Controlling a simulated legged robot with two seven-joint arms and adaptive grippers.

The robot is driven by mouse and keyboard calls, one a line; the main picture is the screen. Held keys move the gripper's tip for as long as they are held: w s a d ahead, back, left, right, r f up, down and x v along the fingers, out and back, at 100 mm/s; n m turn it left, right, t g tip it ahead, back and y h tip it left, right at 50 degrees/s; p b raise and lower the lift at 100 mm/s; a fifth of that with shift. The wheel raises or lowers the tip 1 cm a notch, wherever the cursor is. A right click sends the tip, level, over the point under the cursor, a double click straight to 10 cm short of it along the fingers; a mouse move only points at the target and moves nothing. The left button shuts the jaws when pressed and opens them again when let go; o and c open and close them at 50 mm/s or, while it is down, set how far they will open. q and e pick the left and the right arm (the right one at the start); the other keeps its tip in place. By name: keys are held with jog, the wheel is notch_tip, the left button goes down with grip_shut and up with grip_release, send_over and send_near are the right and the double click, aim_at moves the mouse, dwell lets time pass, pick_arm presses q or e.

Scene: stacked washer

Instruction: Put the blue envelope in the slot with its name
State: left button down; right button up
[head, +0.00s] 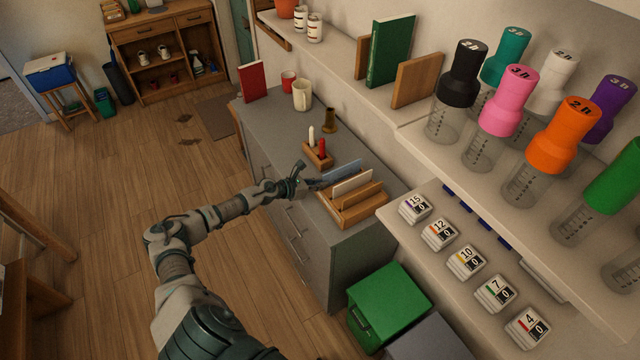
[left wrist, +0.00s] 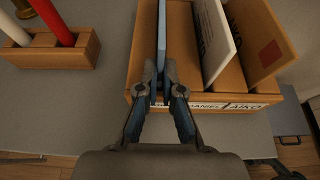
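The blue envelope (head: 341,172) is upright at the left end of the wooden rack (head: 357,215). In the left wrist view the envelope (left wrist: 161,35) shows nearly edge-on between my fingertips. My left gripper (head: 300,181) is shut on its near edge. The rack's front (left wrist: 225,120) carries name labels; "DANIEL" and "AIKO" can be read, and one further left is mostly hidden by my fingers. A white envelope (head: 352,183) and a brown envelope (head: 362,195) stand further right in the rack. The blue envelope's lower edge is hidden. My right gripper is not in view.
A small wooden holder (head: 318,155) with a white and a red stick stands left of the rack on the grey cabinet (head: 262,128). A cream mug (head: 302,95) is behind. A shelf with bottles (head: 510,100) and a green bin (head: 388,305) are at right.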

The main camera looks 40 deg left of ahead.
pick_arm(q)
jog(key=shift+f, duration=0.2)
jog(key=c, duration=1.2)
grip_release()
jog(key=shift+c, duration=0.2)
jog(key=v, duration=1.2)
jog(key=shift+a, duration=0.15)
